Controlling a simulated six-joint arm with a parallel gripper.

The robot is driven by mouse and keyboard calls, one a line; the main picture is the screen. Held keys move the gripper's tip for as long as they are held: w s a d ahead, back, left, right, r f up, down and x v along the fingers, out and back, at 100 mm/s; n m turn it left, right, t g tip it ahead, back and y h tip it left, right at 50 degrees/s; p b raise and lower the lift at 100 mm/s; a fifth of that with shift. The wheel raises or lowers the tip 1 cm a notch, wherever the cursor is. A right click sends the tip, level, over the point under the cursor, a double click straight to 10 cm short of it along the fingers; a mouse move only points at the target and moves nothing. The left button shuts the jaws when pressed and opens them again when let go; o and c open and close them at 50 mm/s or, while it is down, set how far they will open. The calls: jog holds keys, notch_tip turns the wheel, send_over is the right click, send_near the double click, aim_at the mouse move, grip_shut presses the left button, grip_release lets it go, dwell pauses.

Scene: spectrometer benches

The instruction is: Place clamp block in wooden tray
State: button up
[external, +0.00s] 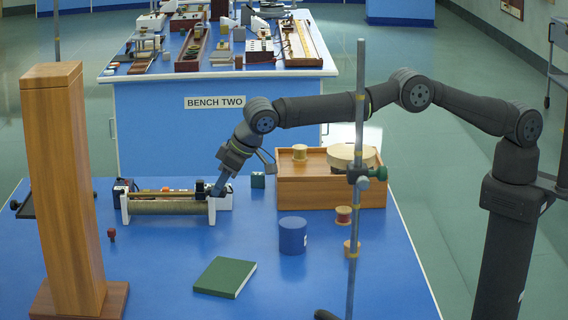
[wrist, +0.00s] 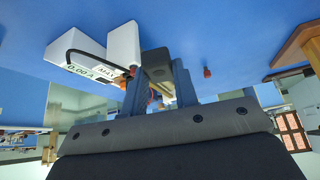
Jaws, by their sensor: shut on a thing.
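My gripper (external: 221,188) reaches down at the right end of a long coil apparatus with white end plates (external: 165,206) on the blue bench. In the wrist view my gripper (wrist: 160,75) is shut on a dark grey block (wrist: 156,62), likely the clamp block.
A metal rod (external: 359,130) rises at right, a wooden column (external: 68,180) at left. A white meter (wrist: 95,68) sits close to the fingers.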

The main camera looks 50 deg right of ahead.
jog(key=w+d+r, duration=0.3)
jog(key=d, duration=0.6)
jog(key=w+d+r+m, duration=0.1)
jog(key=w+d+r, duration=0.2)
jog(key=d, duration=0.6)
jog(key=w+d+r, duration=0.3)
jog(key=d, duration=0.6)
jog(key=s+d, duration=0.4)
jog(key=d, duration=0.5)
jog(key=s+d+m, duration=0.1)
jog(key=s+d, duration=0.2)
jog(key=d, duration=0.6)
jog(key=s+d, duration=0.4)
jog(key=d, duration=0.5)
jog(key=shift+t+h, duration=0.3)
jog(key=shift+h, duration=0.1)
jog(key=a+f, duration=0.2)
jog(key=a, duration=0.1)
jog(key=a+f, duration=0.2)
jog(key=a, duration=0.2)
jog(key=a+f, duration=0.2)
jog(key=a, duration=0.2)
jog(key=shift+s+f, duration=0.2)
jog(key=shift+f, duration=0.1)
jog(key=shift+a+f, duration=0.15)
jog(key=shift+a, duration=0.05)
jog(key=shift+f, duration=1.9)
jog(key=shift+f, duration=0.15)
